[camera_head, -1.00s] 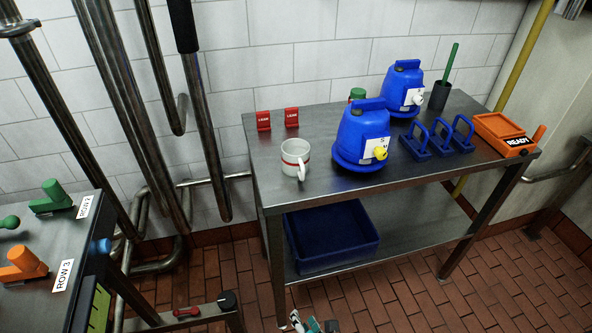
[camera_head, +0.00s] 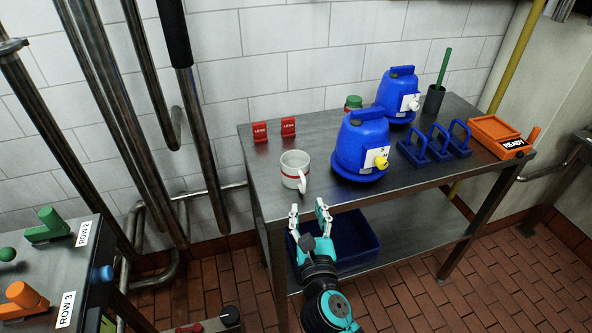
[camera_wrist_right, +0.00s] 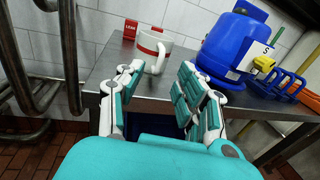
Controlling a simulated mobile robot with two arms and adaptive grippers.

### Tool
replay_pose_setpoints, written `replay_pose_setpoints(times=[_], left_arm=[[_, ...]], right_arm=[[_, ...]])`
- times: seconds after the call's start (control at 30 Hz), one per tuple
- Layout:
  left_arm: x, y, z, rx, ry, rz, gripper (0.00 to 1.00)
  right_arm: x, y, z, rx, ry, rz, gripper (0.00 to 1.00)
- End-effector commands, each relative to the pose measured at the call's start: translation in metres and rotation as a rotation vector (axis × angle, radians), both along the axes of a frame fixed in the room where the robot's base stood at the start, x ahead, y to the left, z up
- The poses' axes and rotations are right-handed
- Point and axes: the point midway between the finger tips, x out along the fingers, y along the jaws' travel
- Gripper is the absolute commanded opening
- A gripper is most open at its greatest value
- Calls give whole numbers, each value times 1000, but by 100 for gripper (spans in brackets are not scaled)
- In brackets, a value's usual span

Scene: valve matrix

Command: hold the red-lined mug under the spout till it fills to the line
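The white mug with a red line (camera_head: 294,171) stands upright on the steel table near its left front; its handle faces the front right. It also shows in the right wrist view (camera_wrist_right: 152,48), beyond the fingers. My right gripper (camera_head: 309,208) is open and empty, in front of the table edge and short of the mug. The front blue jug (camera_head: 362,145) has a yellow spout (camera_head: 381,162) facing right and stands right of the mug. The back blue jug (camera_head: 396,92) has a white spout (camera_head: 413,105). My left gripper is not in view.
Two red LEAK tags (camera_head: 260,132) stand behind the mug. Blue looped racks (camera_head: 432,145), an orange READY tray (camera_head: 495,131) and a dark holder (camera_head: 434,98) are at the right. A blue bin (camera_head: 350,235) is on the lower shelf. A valve panel (camera_head: 60,265) is at left.

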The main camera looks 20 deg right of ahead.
Motion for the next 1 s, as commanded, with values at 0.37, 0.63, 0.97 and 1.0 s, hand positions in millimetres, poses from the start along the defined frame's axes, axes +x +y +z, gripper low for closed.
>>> replay_pose_setpoints(times=[0.37,0.63,0.97,1.0], left_arm=[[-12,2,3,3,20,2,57],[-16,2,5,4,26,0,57],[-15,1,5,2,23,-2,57],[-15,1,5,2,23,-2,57]], right_arm=[[39,-7,-1,1,0,0,36],[76,-16,-6,1,-1,0,36],[84,-18,-7,1,1,1,36],[84,-18,-7,1,1,1,32]])
